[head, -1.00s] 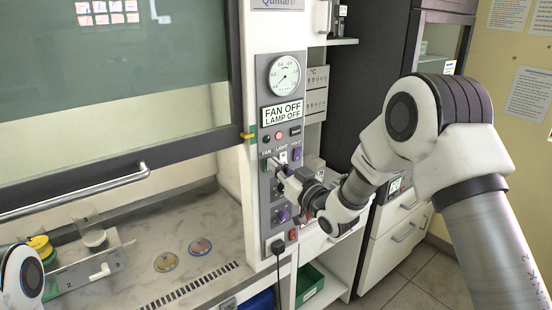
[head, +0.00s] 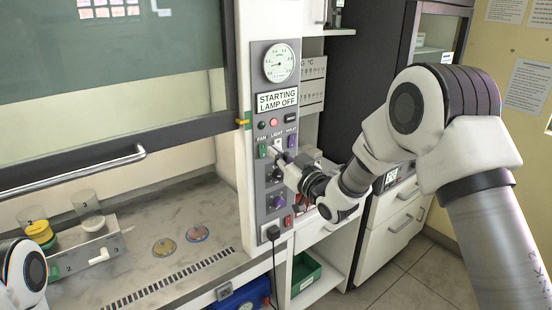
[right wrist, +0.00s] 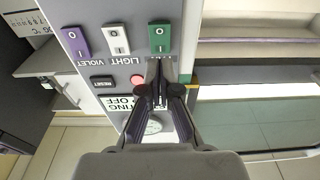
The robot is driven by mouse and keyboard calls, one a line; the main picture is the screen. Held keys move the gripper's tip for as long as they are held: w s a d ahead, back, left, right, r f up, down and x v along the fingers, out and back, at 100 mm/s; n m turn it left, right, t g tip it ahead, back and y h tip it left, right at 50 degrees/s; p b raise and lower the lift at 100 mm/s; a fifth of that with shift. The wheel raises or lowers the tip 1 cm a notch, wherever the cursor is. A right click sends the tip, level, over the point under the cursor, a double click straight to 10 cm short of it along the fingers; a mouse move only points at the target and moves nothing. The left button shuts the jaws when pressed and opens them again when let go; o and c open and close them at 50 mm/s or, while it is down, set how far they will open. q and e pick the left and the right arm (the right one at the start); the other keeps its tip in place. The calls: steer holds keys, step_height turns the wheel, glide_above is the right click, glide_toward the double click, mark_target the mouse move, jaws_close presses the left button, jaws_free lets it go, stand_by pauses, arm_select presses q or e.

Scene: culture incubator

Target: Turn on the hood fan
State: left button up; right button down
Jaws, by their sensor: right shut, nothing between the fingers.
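The green FAN switch (head: 262,152) is on the grey control panel of the hood, left of the white LIGHT switch (head: 277,147) and the violet switch (head: 292,142). In the right wrist view the FAN switch (right wrist: 158,36) stands just beyond my fingertips. My right gripper (head: 274,152) is shut and empty, with its tips at the FAN switch; I cannot tell whether they touch it. The display (head: 277,101) reads "STARTING" and "LAMP OFF". My left gripper is out of view; only part of my left arm shows at the left edge.
A round gauge (head: 279,63) sits above the display. A red button (head: 273,122) and a RESET button (right wrist: 102,82) are between display and switches. The hood sash (head: 120,150) is left of the panel. Several dishes and containers stand on the hood worktop (head: 140,250).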

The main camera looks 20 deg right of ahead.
steer(key=s+d+r+b, duration=0.2)
steer(key=s+d+b, duration=0.2)
steer(key=s, duration=0.7)
steer(key=s+a+f+m+g+h, duration=0.1)
steer(key=s+f+g, duration=0.2)
steer(key=f, duration=0.9)
steer(key=s+a+f+g+h, duration=0.1)
steer(key=s+f+g, duration=0.15)
steer(key=f, duration=0.95)
steer(key=s+a+f+m+g, duration=0.1)
steer(key=s+f+g, duration=0.25)
steer(key=f, duration=0.85)
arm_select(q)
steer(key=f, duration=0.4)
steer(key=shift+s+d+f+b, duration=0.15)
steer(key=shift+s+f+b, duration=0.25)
arm_select(e)
steer(key=s+d+f+m+g+h, duration=0.1)
steer(key=s+f+g, duration=0.3)
steer(key=s, duration=1)
steer(key=s+d+f+m+g+h, duration=0.1)
steer(key=s+d+f+g+h, duration=0.2)
steer(key=s+f, duration=0.7)
steer(key=s+g, duration=0.2)
steer(key=s, duration=0.1)
steer(key=shift+s+h, duration=0.3)
steer(key=shift+s, duration=0.05)
